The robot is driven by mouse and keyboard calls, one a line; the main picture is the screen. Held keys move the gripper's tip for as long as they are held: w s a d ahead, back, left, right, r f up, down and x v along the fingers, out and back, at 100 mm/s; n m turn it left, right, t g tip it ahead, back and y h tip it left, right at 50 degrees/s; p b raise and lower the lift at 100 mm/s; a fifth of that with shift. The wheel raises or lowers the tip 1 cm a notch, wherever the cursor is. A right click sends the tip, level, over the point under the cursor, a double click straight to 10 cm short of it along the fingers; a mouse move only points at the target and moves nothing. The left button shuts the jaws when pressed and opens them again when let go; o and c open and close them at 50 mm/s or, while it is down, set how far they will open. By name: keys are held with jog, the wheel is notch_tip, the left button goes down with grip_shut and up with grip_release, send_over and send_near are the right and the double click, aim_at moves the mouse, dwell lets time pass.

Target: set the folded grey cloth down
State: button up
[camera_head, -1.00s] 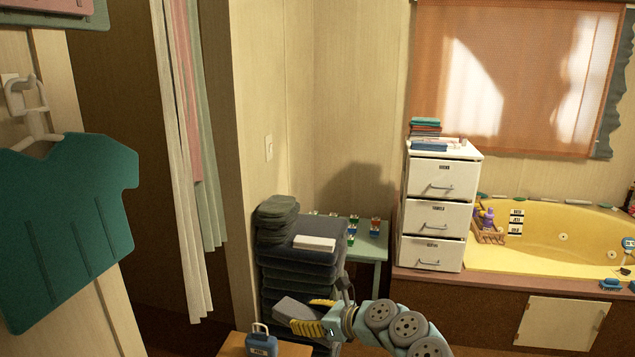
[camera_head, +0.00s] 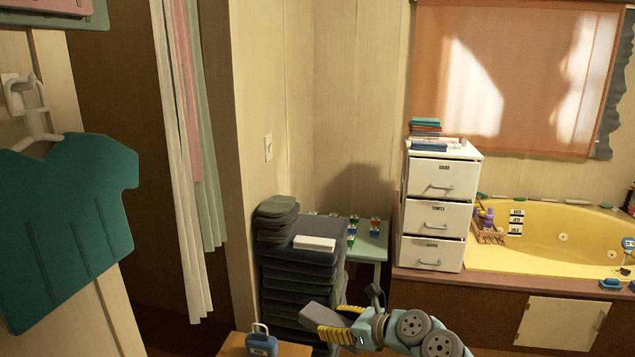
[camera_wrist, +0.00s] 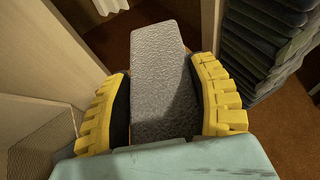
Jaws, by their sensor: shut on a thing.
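The folded grey cloth (camera_wrist: 158,75) is a flat, textured grey slab between the yellow-padded fingers of my gripper (camera_wrist: 165,110) in the wrist view. My gripper is shut on it and holds it up, with the cloth's far end sticking out beyond the fingers over a brown floor. In the head view, my gripper (camera_head: 337,325) is at bottom centre, and the grey cloth (camera_head: 318,315) points up and left from it. There the cloth overlaps the lower front of the towel stack in the picture. I cannot tell whether it touches the stack.
A tall stack of dark folded towels (camera_head: 295,275) stands by the wall, with a white block (camera_head: 314,243) on top. A small wooden table (camera_head: 232,346) with a blue padlock-like object (camera_head: 261,341) is at bottom left. A white drawer unit (camera_head: 440,207) stands beside the yellow tub (camera_head: 560,240).

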jog(key=s+d, duration=0.1)
jog(key=s+d+f, duration=0.1)
jog(key=d, duration=0.1)
jog(key=s+d, duration=0.1)
jog(key=shift+s+d+f, duration=0.25)
jog(key=shift+s+d, duration=0.1)
jog(key=shift+s, duration=0.05)
jog(key=s+a+f, duration=0.1)
jog(key=s+f, duration=0.3)
jog(key=s, duration=0.4)
jog(key=s+a+f, duration=0.1)
jog(key=s+f, duration=0.4)
jog(key=s, duration=0.3)
jog(key=w+a+r+m+t+h+p, duration=0.1)
jog(key=w+a+r+m+t+p, duration=0.15)
jog(key=a, duration=0.55)
jog(key=w+a+r+m+t+h+p, duration=0.15)
jog(key=a+p, duration=0.25)
jog(key=a, duration=0.5)
jog(key=s+d+f+m+t+h+p, duration=0.1)
jog(key=s+d+f+m+h+p, duration=0.3)
jog(key=s+d+m+h, duration=0.2)
jog(key=s+d+h, duration=0.2)
jog(key=s+d, duration=0.1)
jog(key=d, duration=0.1)
jog(key=shift+s+d+f+m+t, duration=0.15)
jog(key=shift+d+f+m+t, duration=0.15)
jog(key=shift+d+m, duration=0.1)
